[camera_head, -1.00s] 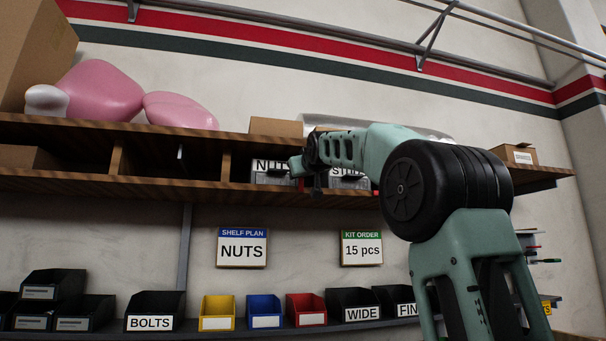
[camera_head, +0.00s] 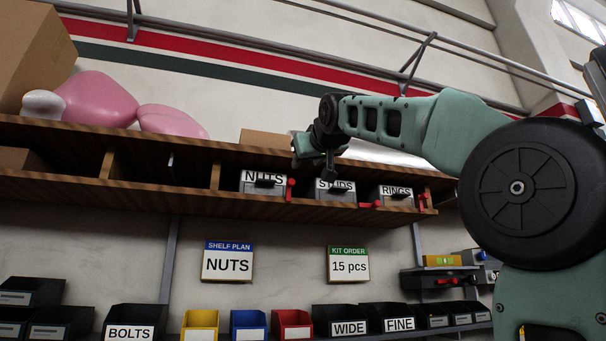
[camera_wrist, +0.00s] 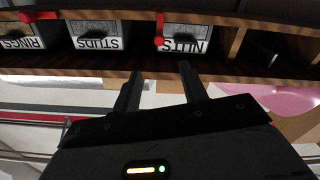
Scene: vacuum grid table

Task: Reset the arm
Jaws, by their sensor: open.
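My gripper (camera_head: 318,160) is in front of the upper wooden shelf, near the drawers labelled NUTS (camera_head: 263,182) and STUDS (camera_head: 335,188). In the wrist view my gripper (camera_wrist: 158,78) has its two dark fingers apart with nothing between them. The wrist view is upside down. It shows the NUTS drawer (camera_wrist: 185,42), the STUDS drawer (camera_wrist: 98,40) and part of the RINGS drawer (camera_wrist: 18,40). My green arm reaches in from the right in the head view and hides part of the shelf top.
The wooden shelf (camera_head: 60,183) runs across the wall, with pink objects (camera_head: 98,100) on top. Red handles (camera_head: 291,188) show by the drawers. Below are the NUTS sign (camera_head: 228,262), the 15 pcs sign (camera_head: 348,266) and a row of bins, including BOLTS (camera_head: 130,325), yellow (camera_head: 200,322) and WIDE (camera_head: 345,322).

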